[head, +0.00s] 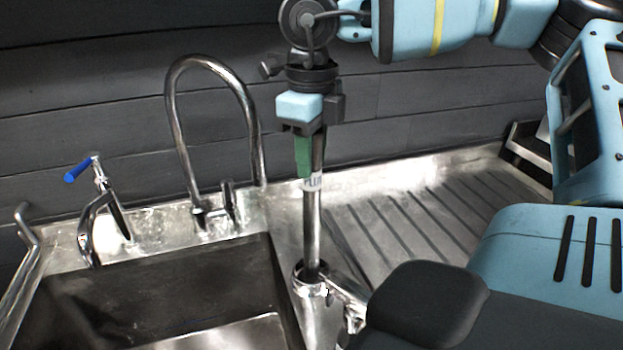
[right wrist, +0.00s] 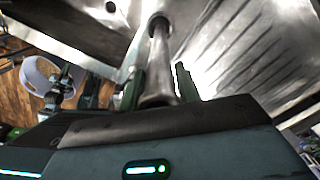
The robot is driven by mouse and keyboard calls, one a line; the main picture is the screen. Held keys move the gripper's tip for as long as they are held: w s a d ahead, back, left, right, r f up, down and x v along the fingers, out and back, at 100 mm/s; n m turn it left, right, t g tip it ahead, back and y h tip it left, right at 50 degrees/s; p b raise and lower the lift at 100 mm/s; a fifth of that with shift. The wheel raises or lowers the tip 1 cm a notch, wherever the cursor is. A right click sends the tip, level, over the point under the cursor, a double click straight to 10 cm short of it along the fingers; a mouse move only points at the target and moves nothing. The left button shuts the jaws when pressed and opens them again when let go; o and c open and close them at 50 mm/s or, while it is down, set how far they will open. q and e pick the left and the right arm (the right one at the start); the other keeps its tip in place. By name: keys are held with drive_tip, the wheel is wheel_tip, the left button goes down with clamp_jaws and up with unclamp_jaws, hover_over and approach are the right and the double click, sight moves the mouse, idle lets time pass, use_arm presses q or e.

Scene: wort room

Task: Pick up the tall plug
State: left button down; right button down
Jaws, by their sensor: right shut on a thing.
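The tall plug (head: 312,225) is a slim upright metal tube with a white label near its top, at the right edge of the sink. Its lower end meets a round metal collar (head: 311,288); I cannot tell how deep it sits there. My right gripper (head: 310,150) points down from above and is shut on the tube's upper part, just above the label. The plug also shows in the right wrist view (right wrist: 158,62), running away between the green fingers.
The dark sink basin (head: 160,295) is at left, with a tall curved tap (head: 168,100) behind it and a blue-handled tap (head: 100,190) farther left. A ribbed steel drainboard (head: 430,220) lies clear at right. A plank wall (head: 90,110) closes the back.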

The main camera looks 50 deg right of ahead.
drive_tip(key=shift+r, duration=0.15)
wheel_tip(320, 180, up, 10)
drive_tip(key=shift+f+b, duration=0.1)
drive_tip(key=shift+b, duration=0.2)
